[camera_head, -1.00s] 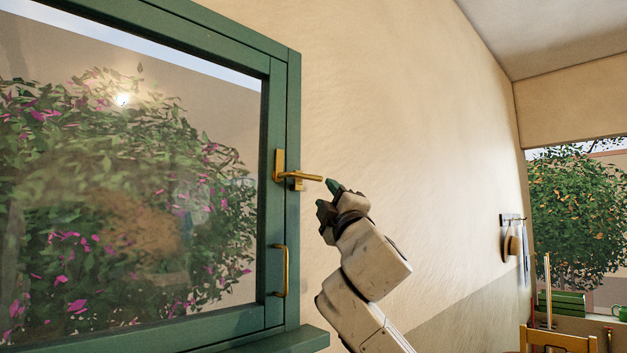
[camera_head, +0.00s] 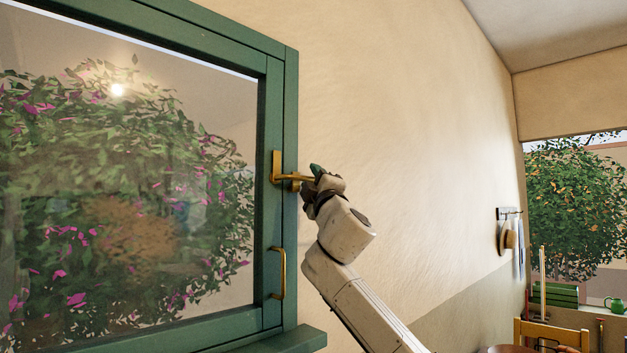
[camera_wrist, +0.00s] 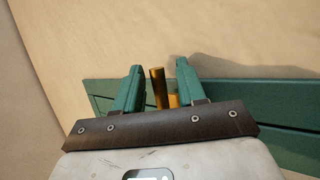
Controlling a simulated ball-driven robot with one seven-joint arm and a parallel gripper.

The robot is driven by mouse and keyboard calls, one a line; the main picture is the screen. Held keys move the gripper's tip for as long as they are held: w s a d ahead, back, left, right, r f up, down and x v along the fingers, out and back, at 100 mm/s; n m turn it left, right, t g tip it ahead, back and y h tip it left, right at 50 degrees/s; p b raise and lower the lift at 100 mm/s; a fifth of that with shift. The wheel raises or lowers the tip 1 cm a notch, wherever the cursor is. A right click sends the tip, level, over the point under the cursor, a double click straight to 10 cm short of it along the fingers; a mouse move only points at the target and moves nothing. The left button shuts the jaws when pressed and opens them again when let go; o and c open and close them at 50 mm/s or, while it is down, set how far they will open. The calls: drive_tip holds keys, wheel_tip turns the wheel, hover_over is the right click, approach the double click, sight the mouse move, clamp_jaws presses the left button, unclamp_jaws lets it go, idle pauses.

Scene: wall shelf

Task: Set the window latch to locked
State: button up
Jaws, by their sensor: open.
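The brass window latch (camera_head: 277,166) is mounted on the right side of the green window frame (camera_head: 290,110). Its lever points right, roughly level, away from the window. My gripper (camera_head: 311,178) is at the lever's outer end and covers part of it in the head view. In the wrist view, the brass lever (camera_wrist: 159,88) stands between the two green fingers of my gripper (camera_wrist: 158,85). The fingers are open, with a visible gap on each side of the lever. The lower part of the latch is hidden behind my gripper's dark front edge.
A brass pull handle (camera_head: 279,273) is on the frame below the latch. A green sill (camera_head: 285,340) juts out under the window. A hat (camera_head: 508,238) hangs on the wall at right, with a chair (camera_head: 550,335) below. The wall beside the window is bare.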

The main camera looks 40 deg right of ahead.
clamp_jaws()
drive_tip(key=shift+f, duration=0.1)
idle(0.6)
